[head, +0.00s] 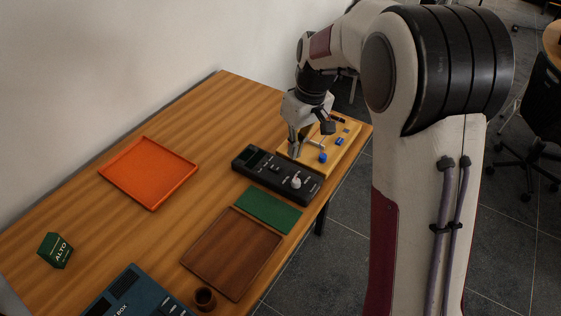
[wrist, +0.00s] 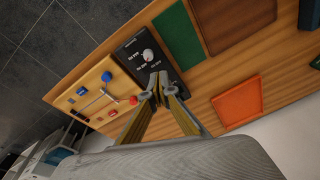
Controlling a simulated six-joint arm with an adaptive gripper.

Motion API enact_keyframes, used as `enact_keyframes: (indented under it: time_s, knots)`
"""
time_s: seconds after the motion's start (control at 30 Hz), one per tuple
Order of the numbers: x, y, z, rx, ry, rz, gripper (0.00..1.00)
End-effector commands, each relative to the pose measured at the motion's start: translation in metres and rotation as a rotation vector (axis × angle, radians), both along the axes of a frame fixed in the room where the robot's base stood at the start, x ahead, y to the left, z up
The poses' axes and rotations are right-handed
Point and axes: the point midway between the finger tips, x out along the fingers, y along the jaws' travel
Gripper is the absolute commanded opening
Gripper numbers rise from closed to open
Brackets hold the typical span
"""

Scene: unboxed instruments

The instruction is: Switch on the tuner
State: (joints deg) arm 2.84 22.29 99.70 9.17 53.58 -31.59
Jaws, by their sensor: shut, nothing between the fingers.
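A long black device (head: 250,172), which looks like the tuner, lies on the wooden table, with a small display (head: 257,158) toward its far left end. A pale round knob (head: 296,182) sits at its near right end. In the wrist view the black device (wrist: 129,49) shows the knob (wrist: 148,55) and several small white labels. My gripper (head: 295,154) points down beside the device, toward the yellow board. In the wrist view my gripper's fingertips (wrist: 156,85) are together and empty, and they hide part of the device. I cannot tell whether they touch it.
A yellow board (head: 342,145) with blue and red parts lies close beside the device. A green mat (head: 268,210) and brown tray (head: 231,254) lie nearer.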

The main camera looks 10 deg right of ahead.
Motion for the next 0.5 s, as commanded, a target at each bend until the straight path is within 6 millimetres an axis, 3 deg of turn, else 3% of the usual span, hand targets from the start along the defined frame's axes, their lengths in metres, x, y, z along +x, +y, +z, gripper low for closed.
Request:
enact_keyframes:
  time_s: [0.17, 0.3, 0.5]
  knots:
    - [0.03, 0.003, -0.005, 0.008, -0.031, 0.099, 0.0]
    - [0.049, 0.005, 0.005, 0.008, -0.078, 0.184, 0.0]
    - [0.06, 0.008, 0.018, 0.002, -0.123, 0.294, 0.0]
